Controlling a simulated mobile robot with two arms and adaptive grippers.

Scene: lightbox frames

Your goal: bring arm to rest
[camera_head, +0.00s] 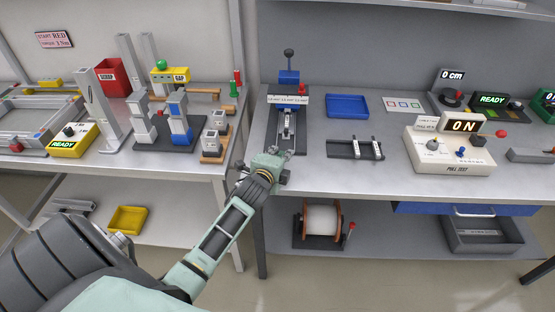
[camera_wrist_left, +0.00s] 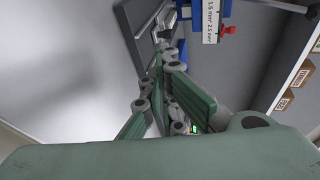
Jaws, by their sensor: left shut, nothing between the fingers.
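My left arm comes in from the lower left in the head view. Its gripper (camera_head: 283,156) is over the front edge of the right bench, just in front of the crimping press (camera_head: 288,100) with the blue block and black lever knob. In the left wrist view the gripper (camera_wrist_left: 158,72) is shut with nothing seen between its fingers. The press also shows there beyond the fingertips (camera_wrist_left: 210,12), with a label and a red part. Whether the fingertips touch the press is hard to tell. My right gripper is not in view.
Right of the press are a blue tray (camera_head: 348,106), a black rack (camera_head: 356,149) and the pull-test box (camera_head: 450,151) reading ON. The left bench carries fixtures and a red scrap bin (camera_head: 112,78). A cable spool (camera_head: 322,221) sits on the lower shelf. A gap separates the benches.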

